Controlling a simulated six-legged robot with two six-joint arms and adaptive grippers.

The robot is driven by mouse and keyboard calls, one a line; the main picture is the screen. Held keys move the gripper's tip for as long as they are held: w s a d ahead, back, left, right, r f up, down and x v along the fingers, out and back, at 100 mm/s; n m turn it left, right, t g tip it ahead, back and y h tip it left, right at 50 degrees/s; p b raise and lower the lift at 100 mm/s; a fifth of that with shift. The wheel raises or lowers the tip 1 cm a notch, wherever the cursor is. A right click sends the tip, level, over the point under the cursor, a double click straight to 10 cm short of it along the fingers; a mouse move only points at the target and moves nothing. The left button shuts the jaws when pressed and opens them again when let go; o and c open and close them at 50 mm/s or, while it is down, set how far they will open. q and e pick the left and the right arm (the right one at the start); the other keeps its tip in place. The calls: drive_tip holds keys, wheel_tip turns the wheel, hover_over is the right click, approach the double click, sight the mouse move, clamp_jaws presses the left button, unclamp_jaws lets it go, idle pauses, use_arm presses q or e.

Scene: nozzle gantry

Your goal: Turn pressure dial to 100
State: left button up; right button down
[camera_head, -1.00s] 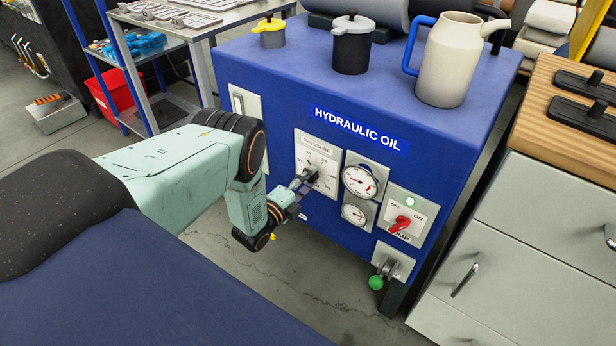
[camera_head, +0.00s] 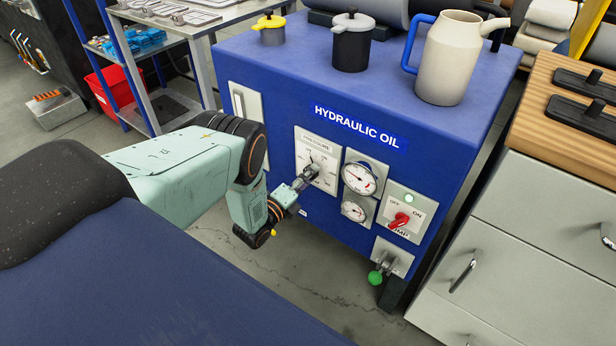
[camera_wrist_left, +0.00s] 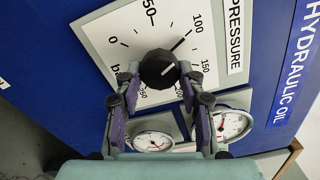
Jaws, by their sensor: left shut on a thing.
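The pressure dial is a white square plate (camera_head: 304,154) on the blue machine's front, with a round black knob (camera_wrist_left: 158,69) in the left wrist view. The scale reads 0, 50, 100, 150, 200 and 250. My right gripper is out of view.
Two round gauges (camera_head: 360,178) sit right of the dial, beside the red pump switch (camera_head: 400,221) and a green-tipped lever (camera_head: 375,278). A cream jug (camera_head: 446,62) and pots stand on the machine's top. A grey drawer cabinet (camera_head: 500,245) stands close at right.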

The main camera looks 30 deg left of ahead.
use_arm(q)
drive_tip(key=shift+a, duration=0.1)
drive_tip(key=o, duration=1.1)
drive_tip(key=shift+o, duration=0.2)
drive_tip(key=s, duration=1.2)
drive_tip(key=shift+a, duration=0.4)
